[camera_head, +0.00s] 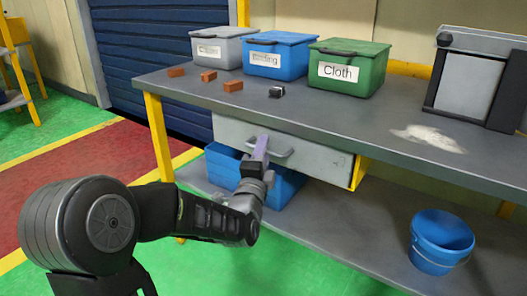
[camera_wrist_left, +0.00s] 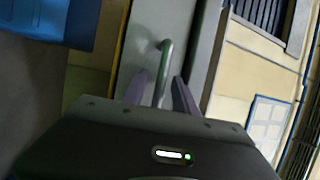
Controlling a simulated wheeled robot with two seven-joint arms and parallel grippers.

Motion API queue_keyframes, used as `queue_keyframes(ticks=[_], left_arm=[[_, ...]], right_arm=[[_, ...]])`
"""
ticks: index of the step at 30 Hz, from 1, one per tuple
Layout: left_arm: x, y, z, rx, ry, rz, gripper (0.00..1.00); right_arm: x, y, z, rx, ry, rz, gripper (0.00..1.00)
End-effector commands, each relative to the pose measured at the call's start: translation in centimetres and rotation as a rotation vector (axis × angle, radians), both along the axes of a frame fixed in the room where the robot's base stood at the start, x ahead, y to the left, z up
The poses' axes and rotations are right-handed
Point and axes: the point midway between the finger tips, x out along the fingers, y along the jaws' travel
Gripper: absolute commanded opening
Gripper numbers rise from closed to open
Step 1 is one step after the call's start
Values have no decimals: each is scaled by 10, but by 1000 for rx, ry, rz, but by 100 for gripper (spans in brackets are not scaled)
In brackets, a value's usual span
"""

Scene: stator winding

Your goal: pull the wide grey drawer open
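The wide grey drawer (camera_head: 320,160) sits under the front edge of the workbench, with a grey bar handle (camera_head: 284,154) on its front. My left gripper (camera_head: 261,146) is at the left part of this handle. In the left wrist view, the handle (camera_wrist_left: 165,62) runs between the two purple fingers of my left gripper (camera_wrist_left: 160,92). The fingers are spread, with a visible gap on each side of the bar. The drawer front (camera_wrist_left: 158,25) also shows there, beyond the fingers. Whether the drawer stands slightly out is hard to tell. My right gripper is not in view.
A blue bin (camera_head: 285,190) stands on the lower shelf under the drawer, and a blue bucket (camera_head: 441,240) at the right. Grey (camera_head: 220,50), blue (camera_head: 280,56) and green (camera_head: 348,70) lidded boxes stand on the bench. Green floor (camera_head: 210,265) lies in front.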

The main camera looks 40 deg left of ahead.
Motion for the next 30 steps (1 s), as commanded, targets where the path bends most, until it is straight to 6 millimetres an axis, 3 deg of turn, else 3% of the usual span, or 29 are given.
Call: queue_keyframes(ticks=[2,14,30], left_arm=[[0,0,0,0,0,0,34],[0,0,0,0,0,0,1],[0,0,0,0,0,0,0]], right_arm=[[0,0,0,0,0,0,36],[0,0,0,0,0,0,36],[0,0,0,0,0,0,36]])
